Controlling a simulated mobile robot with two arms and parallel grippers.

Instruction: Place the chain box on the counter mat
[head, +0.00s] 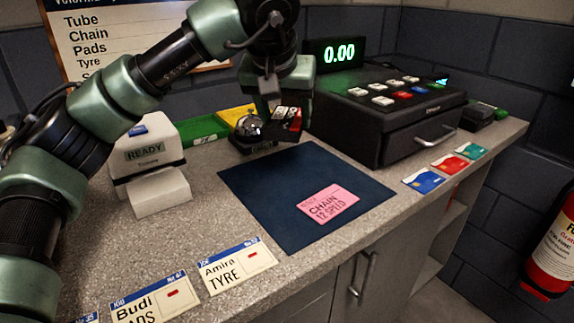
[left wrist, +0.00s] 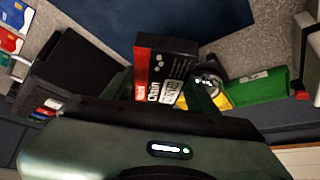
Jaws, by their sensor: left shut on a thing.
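The chain box (left wrist: 172,66) is black with a red label edge and the word Chain, seen in the left wrist view. It also shows in the head view (head: 294,119), partly hidden by my gripper. My left gripper (head: 270,98) is shut on it above the back edge of the counter mat, near the bell. The dark blue counter mat (head: 265,197) lies flat on the counter, with a pink card (head: 327,203) reading Chain 12 speed on it. Whether the box touches anything below cannot be told. My right gripper is not in view.
A bell (head: 249,127) stands left of the box, beside green and yellow items (head: 203,130). A cash register (head: 390,117) is at the right, a READY printer (head: 148,157) at the left. Name cards (head: 236,267) and coloured cards (head: 424,180) lie along the front. Most of the mat is clear.

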